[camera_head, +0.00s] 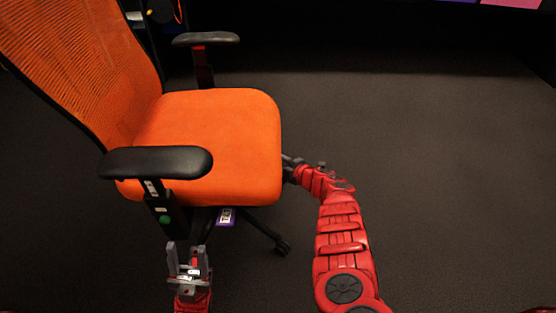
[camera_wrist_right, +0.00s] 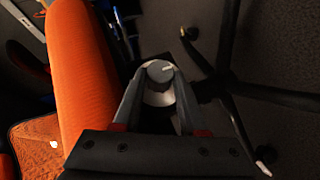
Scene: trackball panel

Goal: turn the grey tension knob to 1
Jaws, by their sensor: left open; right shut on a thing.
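The grey tension knob (camera_wrist_right: 158,73) is seen in the right wrist view, with a pale pointer line on its face aimed to the right. A white round piece (camera_wrist_right: 154,98) shows just below it. My right gripper (camera_wrist_right: 161,82) is shut on the knob, one finger along each side. In the head view my right gripper (camera_head: 289,168) is at the right edge of the orange seat, and the knob itself is hidden there. I cannot read any numbers around the knob. My left gripper (camera_head: 187,253) is open and empty, below the near armrest.
The chair has an orange seat (camera_head: 225,145), a mesh back (camera_head: 75,55), a near armrest (camera_head: 155,161) and a far armrest (camera_head: 206,38). A purple-edged tag (camera_head: 226,216) hangs under the seat. A castor (camera_head: 282,248) stands near my right arm. The floor to the right is clear.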

